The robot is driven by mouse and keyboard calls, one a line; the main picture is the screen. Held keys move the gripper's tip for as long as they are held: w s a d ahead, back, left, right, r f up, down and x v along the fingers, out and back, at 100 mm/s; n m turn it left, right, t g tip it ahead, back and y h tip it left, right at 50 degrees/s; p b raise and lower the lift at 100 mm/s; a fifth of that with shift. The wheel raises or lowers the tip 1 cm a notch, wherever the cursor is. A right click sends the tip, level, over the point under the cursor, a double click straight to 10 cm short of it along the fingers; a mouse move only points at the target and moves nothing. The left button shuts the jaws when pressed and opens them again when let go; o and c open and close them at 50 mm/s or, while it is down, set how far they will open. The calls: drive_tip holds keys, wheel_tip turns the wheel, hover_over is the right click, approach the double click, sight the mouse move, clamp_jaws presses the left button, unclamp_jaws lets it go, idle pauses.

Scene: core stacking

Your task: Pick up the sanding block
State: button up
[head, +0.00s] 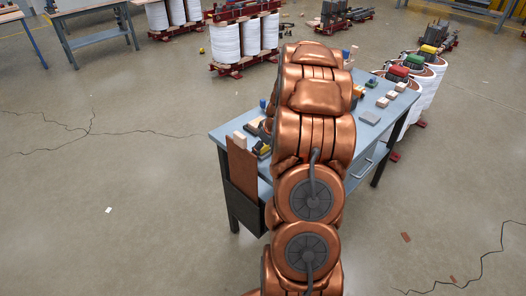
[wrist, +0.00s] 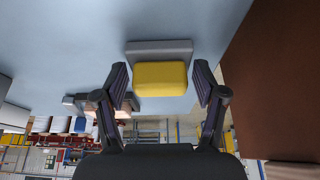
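A yellow block on a flat grey base, which looks like the sanding block (wrist: 160,78), rests on the blue-grey tabletop in the wrist view. My gripper (wrist: 160,86) is open, with one finger on each side of the yellow part. Gaps show between the fingers and the block, so it is not gripped. In the head view my copper arm hides the gripper. A yellow and dark item (head: 262,149) shows at the table's near left edge; I cannot tell if it is the same block.
The blue-grey workbench (head: 221,134) holds several small blocks and a grey flat piece (head: 369,117). A brown panel (head: 242,168) stands at its near left end, also large at the right in the wrist view (wrist: 275,80). White drums (head: 225,43) stand behind. Floor at left is open.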

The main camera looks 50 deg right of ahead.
sight(264, 147)
drive_tip(key=c, duration=0.7)
drive_tip(key=shift+c, duration=0.2)
drive_tip(key=shift+r+b, duration=0.3)
drive_tip(key=shift+r, duration=0.6)
drive_tip(key=shift+a+v, duration=0.2)
drive_tip(key=shift+v, duration=0.8)
drive_tip(key=s+a+b, duration=0.1)
drive_tip(key=s+a, duration=0.2)
drive_tip(key=s, duration=0.3)
drive_tip(key=s+a+r+b, duration=0.1)
drive_tip(key=s+a, duration=0.3)
drive_tip(key=s, duration=0.3)
drive_tip(key=shift+a+r+b, duration=0.2)
drive_tip(key=shift+a+b, duration=0.05)
drive_tip(key=shift+b, duration=0.15)
drive_tip(key=shift+s, duration=0.1)
